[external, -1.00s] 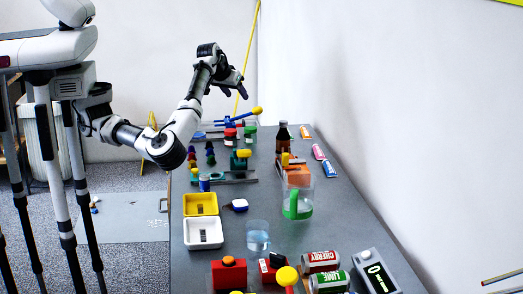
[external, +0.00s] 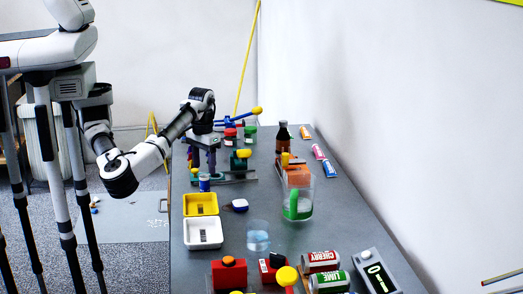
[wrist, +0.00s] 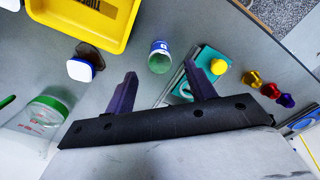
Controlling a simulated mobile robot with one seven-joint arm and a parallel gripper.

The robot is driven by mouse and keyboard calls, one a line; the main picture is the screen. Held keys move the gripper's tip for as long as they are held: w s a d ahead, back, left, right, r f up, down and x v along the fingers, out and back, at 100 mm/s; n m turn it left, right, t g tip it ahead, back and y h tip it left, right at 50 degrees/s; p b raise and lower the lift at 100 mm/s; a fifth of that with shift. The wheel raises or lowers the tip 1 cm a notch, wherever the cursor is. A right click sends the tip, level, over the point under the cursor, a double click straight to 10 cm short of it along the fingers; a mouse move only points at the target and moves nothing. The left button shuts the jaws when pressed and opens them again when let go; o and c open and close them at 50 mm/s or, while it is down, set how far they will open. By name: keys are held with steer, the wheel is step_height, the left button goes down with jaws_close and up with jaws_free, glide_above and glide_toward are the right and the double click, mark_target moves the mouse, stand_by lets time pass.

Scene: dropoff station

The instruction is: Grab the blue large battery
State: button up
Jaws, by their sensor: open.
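The blue battery (external: 204,182) is a small upright blue cylinder with a pale band, standing on the table just behind the yellow tray. In the wrist view the blue battery (wrist: 159,58) shows a greenish top and lies between and slightly beyond the fingertips. My gripper (external: 204,166) is above the table near the battery, pointing down, with its dark purple fingers apart. In the wrist view my gripper (wrist: 161,70) is open with nothing between the fingers; a gap to the battery shows, but its height is hard to tell.
A yellow tray (external: 200,198) and a white tray (external: 203,222) are in front of the battery. A small blue-and-white object (wrist: 82,66) sits to its left in the wrist view. A teal block with a yellow knob (wrist: 207,72) stands close on its right.

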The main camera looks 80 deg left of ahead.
mark_target(204, 175)
steer(key=shift+f+p, duration=0.65)
steer(key=shift+f, duration=2.15)
steer(key=c, duration=1.1)
